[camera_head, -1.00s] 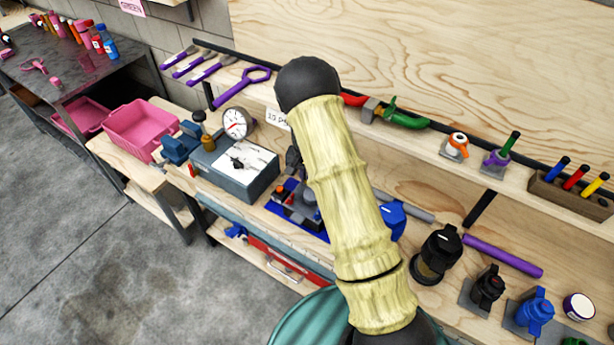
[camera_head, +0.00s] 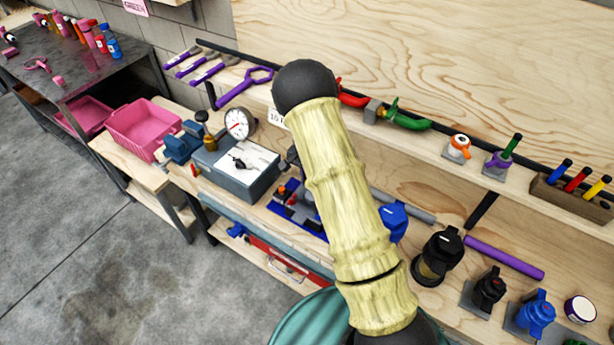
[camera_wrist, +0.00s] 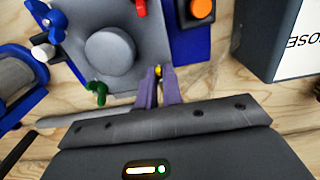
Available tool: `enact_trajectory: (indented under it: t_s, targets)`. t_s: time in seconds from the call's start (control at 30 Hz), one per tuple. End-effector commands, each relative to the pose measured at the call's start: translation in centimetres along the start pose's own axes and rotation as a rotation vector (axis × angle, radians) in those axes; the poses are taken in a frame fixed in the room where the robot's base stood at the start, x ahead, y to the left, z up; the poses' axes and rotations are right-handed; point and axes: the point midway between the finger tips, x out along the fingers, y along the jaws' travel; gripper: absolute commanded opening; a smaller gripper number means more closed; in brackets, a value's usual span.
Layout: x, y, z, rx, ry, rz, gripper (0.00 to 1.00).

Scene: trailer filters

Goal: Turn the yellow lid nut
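The yellow lid nut (camera_wrist: 158,71) shows as a small yellow spot in the wrist view, at the edge of a grey housing (camera_wrist: 122,82) with a round grey lid boss (camera_wrist: 110,53). My gripper (camera_wrist: 161,76) has its two purple fingers close together, with the nut between their tips. The fingers hide most of the nut. A green nut (camera_wrist: 98,92) and a blue nut (camera_wrist: 47,14) sit around the same housing. In the head view my arm hides the gripper and the yellow nut; part of the blue-based fixture (camera_head: 287,212) shows beside it.
An orange-red button (camera_wrist: 201,9) on a dark block stands close right of the fingers. A grey box (camera_wrist: 290,45) is farther right. In the head view, a gauge box (camera_head: 236,172) and pink bin (camera_head: 142,128) lie left; several filter housings (camera_head: 440,255) stand right.

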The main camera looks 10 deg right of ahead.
Motion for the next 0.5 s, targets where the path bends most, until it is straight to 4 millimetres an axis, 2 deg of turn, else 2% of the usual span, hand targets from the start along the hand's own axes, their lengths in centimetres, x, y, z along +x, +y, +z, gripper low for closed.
enact_trajectory:
  t_s: [0.03,0.1,0.5]
  targets:
    - [-0.14,-0.13,-0.04,-0.001,0.002,-0.003,0.18]
    - [-0.11,-0.10,-0.02,-0.001,0.001,-0.002,0.28]
    - [-0.63,-0.06,-0.03,-0.002,0.001,-0.001,0.28]
